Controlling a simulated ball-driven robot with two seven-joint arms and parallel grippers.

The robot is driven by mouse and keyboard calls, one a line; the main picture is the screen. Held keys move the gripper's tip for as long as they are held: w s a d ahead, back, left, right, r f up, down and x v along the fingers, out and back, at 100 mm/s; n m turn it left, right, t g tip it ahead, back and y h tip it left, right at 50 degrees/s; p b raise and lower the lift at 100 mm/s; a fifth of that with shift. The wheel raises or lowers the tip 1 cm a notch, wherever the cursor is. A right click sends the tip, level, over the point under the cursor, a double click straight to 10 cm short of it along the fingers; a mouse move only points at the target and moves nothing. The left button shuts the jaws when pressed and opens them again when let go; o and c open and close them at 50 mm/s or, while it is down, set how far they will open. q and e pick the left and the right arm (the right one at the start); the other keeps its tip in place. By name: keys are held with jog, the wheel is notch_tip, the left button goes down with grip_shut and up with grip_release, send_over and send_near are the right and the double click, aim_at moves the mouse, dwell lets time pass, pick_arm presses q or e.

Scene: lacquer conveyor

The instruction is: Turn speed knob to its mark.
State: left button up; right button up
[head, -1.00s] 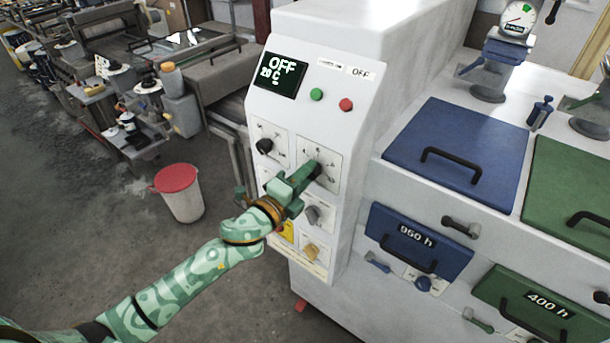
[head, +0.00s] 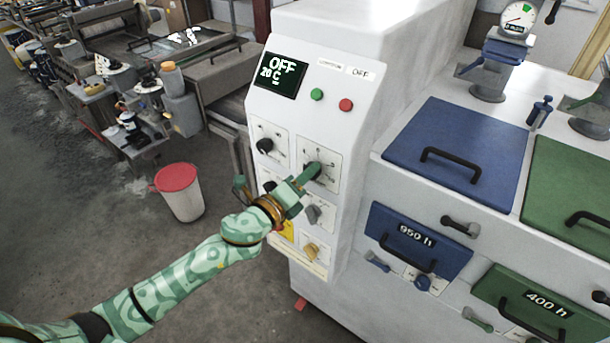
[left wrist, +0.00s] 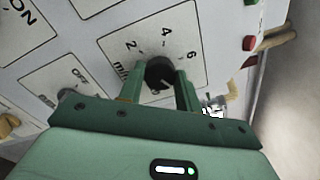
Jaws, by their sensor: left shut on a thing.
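The dial knob (left wrist: 160,72) is a dark round knob on a white plate marked 2, 4 and 6, with a partly hidden label that ends in "min". In the head view the same plate (head: 329,159) is at the upper right of the control panel. My left gripper (head: 309,177) reaches it from the lower left. In the left wrist view its two green fingers (left wrist: 160,82) stand on either side of the knob and are shut on it. The fingers hide part of the knob, and I cannot tell which mark it points to. My right gripper is not in view.
A black knob (head: 265,145) sits left of the dial, and a grey knob (head: 314,213) and a yellow knob (head: 311,251) below it. Green (head: 317,95) and red (head: 346,105) buttons are above. The display (head: 279,74) reads OFF and 20 C. A red-lidded bin (head: 179,192) stands left.

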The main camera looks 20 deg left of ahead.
pick_arm(q)
jog(key=shift+f, duration=0.15)
jog(key=o, duration=1)
jog(key=b+v, duration=0.4)
jog(key=v, duration=1.2)
jog(key=shift+s, duration=0.2)
